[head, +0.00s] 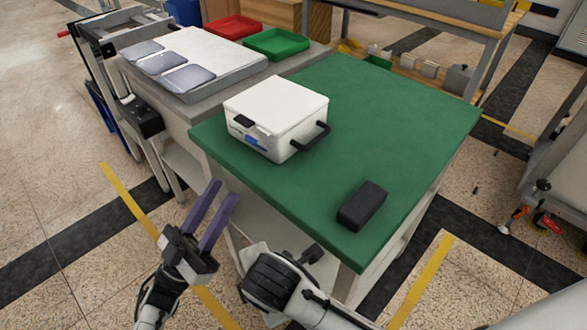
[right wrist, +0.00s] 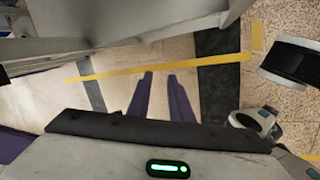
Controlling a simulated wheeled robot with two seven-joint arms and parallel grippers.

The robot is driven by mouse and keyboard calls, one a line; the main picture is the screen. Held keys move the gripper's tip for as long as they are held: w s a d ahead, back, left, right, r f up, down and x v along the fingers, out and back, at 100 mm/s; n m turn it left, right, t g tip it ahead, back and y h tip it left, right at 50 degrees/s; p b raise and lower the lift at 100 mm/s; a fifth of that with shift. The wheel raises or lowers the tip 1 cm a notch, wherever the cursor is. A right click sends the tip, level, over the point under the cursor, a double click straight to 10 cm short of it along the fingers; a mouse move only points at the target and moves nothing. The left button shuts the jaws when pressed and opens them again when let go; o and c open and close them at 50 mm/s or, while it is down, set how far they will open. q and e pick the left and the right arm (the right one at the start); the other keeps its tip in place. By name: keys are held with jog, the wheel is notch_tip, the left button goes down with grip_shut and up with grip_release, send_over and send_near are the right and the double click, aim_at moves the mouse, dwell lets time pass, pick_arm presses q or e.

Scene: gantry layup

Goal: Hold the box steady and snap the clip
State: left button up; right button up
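A white box (head: 282,108) with a closed lid stands on the green tabletop (head: 395,110). A black handle (head: 311,137) sticks out on its right side. A small dark part (head: 243,121), possibly the clip, sits on its front left face near a blue label (head: 256,142). Whether it is fastened is too small to tell. My left gripper (head: 226,190) is open and empty, with purple fingers, in front of the table's near left edge and apart from the box. My right gripper (right wrist: 161,76) is open and empty above the floor in the right wrist view; its fingers are hidden in the head view.
A black block (head: 362,206) lies near the table's front right corner. A grey bench behind left holds a white tray (head: 240,72) with grey pouches (head: 188,78), a red bin (head: 232,27) and a green bin (head: 275,44). The green top right of the box is clear.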

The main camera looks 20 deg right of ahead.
jog(key=w+d+r+n+t+h, duration=0.1)
jog(key=w+r+t, duration=0.1)
jog(key=r, duration=0.5)
jog(key=w+d+r+t+h, duration=0.1)
jog(key=w+r+t+h, duration=0.1)
jog(key=r, duration=0.5)
jog(key=w+d+r+n+t+h, duration=0.1)
jog(key=w+d+r, duration=0.15)
jog(key=r, duration=0.55)
jog(key=m+t+h, duration=0.2)
jog(key=m+h, duration=0.1)
jog(key=h, duration=0.3)
send_near(313, 144)
jog(key=shift+s+a+r, duration=0.15)
jog(key=shift+s+a, duration=0.15)
jog(key=shift+a, duration=0.05)
jog(key=shift+w+d, duration=0.1)
jog(key=shift+d, duration=0.1)
jog(key=x, duration=1)
jog(key=shift+a, duration=0.1)
